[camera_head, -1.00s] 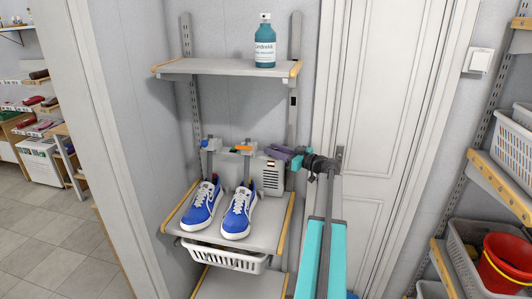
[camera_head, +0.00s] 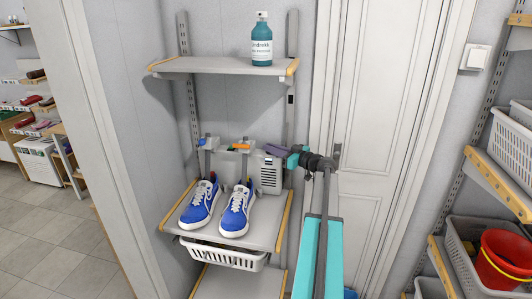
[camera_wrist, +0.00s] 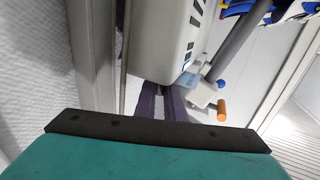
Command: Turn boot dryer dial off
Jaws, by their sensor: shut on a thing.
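The boot dryer is a pale grey box (camera_head: 270,174) with dark vent slots, at the back of the middle shelf. Its housing also shows close up in the wrist view (camera_wrist: 165,35). My gripper (camera_head: 270,149) is at the dryer's upper right. In the wrist view its two dark purple fingers (camera_wrist: 160,88) are close together, with their tips against the dryer housing. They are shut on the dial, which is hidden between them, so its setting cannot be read. Blue and white shoes (camera_head: 237,211) stand in front of the dryer.
A teal spray bottle (camera_head: 262,40) stands on the shelf above. A white basket (camera_head: 222,256) hangs below. A door (camera_head: 375,120) is close on the right.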

